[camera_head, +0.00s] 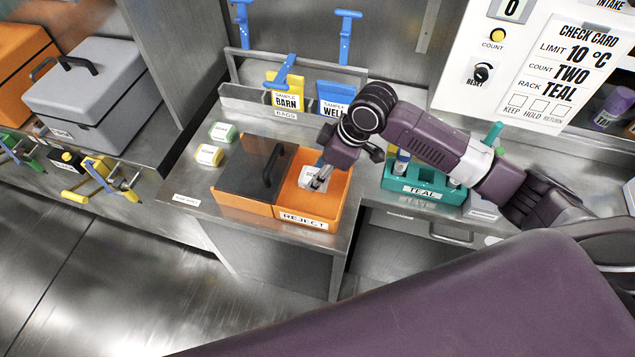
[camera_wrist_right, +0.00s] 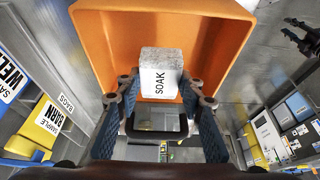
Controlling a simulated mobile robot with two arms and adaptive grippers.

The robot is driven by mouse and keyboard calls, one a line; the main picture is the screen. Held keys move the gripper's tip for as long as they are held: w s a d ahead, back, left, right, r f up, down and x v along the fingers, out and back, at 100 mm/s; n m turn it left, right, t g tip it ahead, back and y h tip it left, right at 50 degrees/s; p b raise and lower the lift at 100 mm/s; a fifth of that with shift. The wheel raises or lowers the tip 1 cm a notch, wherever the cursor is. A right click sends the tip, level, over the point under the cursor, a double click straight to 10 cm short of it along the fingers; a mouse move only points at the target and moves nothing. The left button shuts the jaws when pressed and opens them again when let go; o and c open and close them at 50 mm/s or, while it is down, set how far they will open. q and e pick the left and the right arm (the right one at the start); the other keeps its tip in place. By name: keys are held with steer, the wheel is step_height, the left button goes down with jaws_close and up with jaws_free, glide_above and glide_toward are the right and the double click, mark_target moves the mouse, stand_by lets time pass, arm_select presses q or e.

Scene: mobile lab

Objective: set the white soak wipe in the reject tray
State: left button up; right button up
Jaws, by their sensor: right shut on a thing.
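The white soak wipe (camera_head: 309,178) is a small pale block. Its "SOAK" label shows in the right wrist view (camera_wrist_right: 160,75). My right gripper (camera_head: 321,180) reaches down into the open part of the orange reject tray (camera_head: 308,217) and is shut on the wipe. In the right wrist view, the wipe lies between the fingertips of the right gripper (camera_wrist_right: 163,88), with the orange tray (camera_wrist_right: 228,40) around and behind it. I cannot tell whether the wipe touches the tray floor. My left gripper does not show in the head view.
A dark lid (camera_head: 245,172) with a black handle covers the tray's left part. A teal rack (camera_head: 425,187) stands right of the tray, under my right arm. Yellow (camera_head: 287,90) and blue bags stand behind. Green (camera_head: 222,132) and yellow labelled blocks (camera_head: 209,155) lie to the left.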

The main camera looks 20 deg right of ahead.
steer(key=shift+f, duration=2.65)
steer(key=shift+f, duration=0.15)
steer(key=o, duration=1)
steer(key=v, duration=1.2)
steer(key=shift+w+r+b, duration=0.1)
steer(key=shift+r+b, duration=0.15)
steer(key=shift+b, duration=0.1)
